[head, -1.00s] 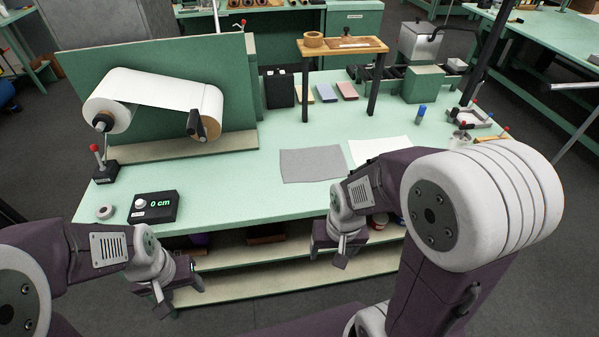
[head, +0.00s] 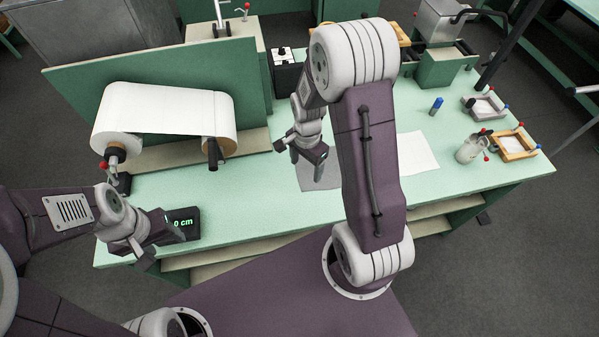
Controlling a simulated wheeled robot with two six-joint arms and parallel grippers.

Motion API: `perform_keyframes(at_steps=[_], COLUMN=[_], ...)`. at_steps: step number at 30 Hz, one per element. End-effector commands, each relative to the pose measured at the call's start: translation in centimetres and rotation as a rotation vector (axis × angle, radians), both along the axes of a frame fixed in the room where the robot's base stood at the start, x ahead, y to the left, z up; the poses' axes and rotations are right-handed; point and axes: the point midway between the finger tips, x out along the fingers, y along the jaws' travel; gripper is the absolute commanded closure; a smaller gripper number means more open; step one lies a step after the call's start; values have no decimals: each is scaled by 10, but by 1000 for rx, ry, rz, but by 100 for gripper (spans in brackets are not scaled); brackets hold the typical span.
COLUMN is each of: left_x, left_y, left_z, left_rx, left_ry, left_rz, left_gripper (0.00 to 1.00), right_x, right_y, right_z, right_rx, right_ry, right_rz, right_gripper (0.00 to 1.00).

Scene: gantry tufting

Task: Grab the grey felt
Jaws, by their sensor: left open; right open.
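The grey felt (head: 320,181) lies flat on the green table, just left of a white sheet. My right arm and gripper hide part of it. My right gripper (head: 304,170) is open and empty over the felt's left part, fingers pointing down. I cannot tell whether the fingertips touch the felt. My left gripper (head: 155,252) is open and empty at the table's front left, next to the display box.
A white paper roll (head: 165,108) on a stand is at the left, with the display box (head: 183,223) in front. A white sheet (head: 416,153) lies right of my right arm. A jar (head: 470,149) and wooden frame (head: 515,145) stand at the right.

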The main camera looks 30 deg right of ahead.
Motion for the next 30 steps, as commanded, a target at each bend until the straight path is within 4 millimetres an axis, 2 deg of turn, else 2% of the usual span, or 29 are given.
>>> perform_keyframes(at_steps=[8,14,22,26,30], left_x=[0,0,-1,-1,-1], left_y=[0,0,0,0,0], left_z=[-6,-32,-80,-88,-90], left_rx=[0,0,0,0,0], left_ry=[1,0,1,1,0], left_rz=[0,0,0,0,0], left_gripper=[44,44,44,44,44], right_x=[0,-1,-1,-1,-1], right_y=[-1,0,0,0,0], right_z=[-6,-32,-83,-97,-101], right_rx=[0,0,0,1,0], right_ry=[0,0,0,1,-1], right_rz=[-1,0,0,0,0], right_gripper=[27,27,27,27,27])
